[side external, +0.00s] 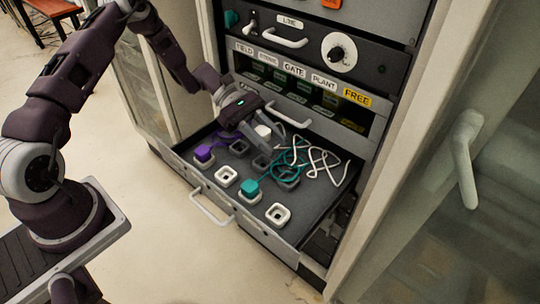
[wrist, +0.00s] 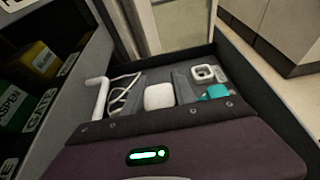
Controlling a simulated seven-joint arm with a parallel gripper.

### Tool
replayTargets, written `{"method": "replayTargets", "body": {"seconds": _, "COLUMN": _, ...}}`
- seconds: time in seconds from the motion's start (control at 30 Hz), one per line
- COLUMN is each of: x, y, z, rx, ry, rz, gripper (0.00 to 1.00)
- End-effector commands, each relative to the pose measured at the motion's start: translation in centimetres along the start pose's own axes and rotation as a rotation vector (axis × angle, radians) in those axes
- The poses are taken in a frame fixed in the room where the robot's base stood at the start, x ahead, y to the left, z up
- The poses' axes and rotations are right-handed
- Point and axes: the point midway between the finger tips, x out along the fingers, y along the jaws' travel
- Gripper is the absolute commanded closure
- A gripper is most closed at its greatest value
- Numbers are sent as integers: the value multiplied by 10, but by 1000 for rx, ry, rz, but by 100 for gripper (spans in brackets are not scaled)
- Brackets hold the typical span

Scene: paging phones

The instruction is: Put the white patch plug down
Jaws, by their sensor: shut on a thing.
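The white patch plug (side external: 263,131) is a small white block, held over the back part of the open grey drawer (side external: 190,172). My gripper (side external: 257,142) is shut on it. In the wrist view the white plug (wrist: 158,97) sits between the two grey fingers. The fingers partly hide it in the side view, and I cannot tell whether its underside touches a socket. A purple plug (side external: 204,153) sits at the drawer's left. A teal plug (side external: 250,187) sits near the front and also shows in the wrist view (wrist: 214,92).
White-rimmed sockets (side external: 226,176) and (side external: 278,214) stand empty near the front. Dark sockets (side external: 239,147) lie near the gripper. Loose white cords (side external: 325,160) and teal cords (side external: 288,160) tangle at the right. The labelled cabinet panel (side external: 296,70) rises behind the drawer.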

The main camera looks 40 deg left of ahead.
Motion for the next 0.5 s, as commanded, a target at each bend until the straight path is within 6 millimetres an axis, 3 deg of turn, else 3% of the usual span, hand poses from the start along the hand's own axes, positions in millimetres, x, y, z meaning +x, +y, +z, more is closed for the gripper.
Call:
{"method": "replayTargets", "body": {"seconds": 0.13, "x": -22, "y": -2, "z": 25, "rx": -30, "ry": 2, "rz": 72, "gripper": 100}}
{"method": "replayTargets", "body": {"seconds": 0.23, "x": -53, "y": -8, "z": 40, "rx": -96, "ry": 2, "rz": 228, "gripper": 100}}
{"method": "replayTargets", "body": {"seconds": 0.4, "x": -102, "y": -26, "z": 44, "rx": -210, "ry": 1, "rz": 501, "gripper": 100}}
{"method": "replayTargets", "body": {"seconds": 0.5, "x": -118, "y": -35, "z": 41, "rx": -246, "ry": 2, "rz": 591, "gripper": 100}}
